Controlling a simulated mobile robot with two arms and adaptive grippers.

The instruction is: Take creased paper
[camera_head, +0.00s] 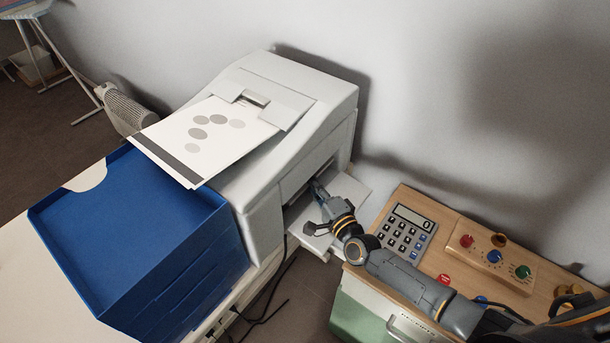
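A white sheet (205,138) printed with grey ovals and a dark band lies sloping on top of the printer (285,95). I cannot tell whether it is creased. My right gripper (312,208) is at the printer's front output opening, over the white output tray (352,188). Its fingers look spread apart, with one close to the slot. No sheet shows clearly between them, and the inside of the slot is dark and partly hidden by the gripper. My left gripper is not in view.
A stack of blue trays (130,215) stands left of the printer on a white surface (40,275). Right of my gripper, a wooden top (455,245) holds a calculator (405,231) and a board with coloured knobs (495,256). Black cables (272,300) hang below the printer.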

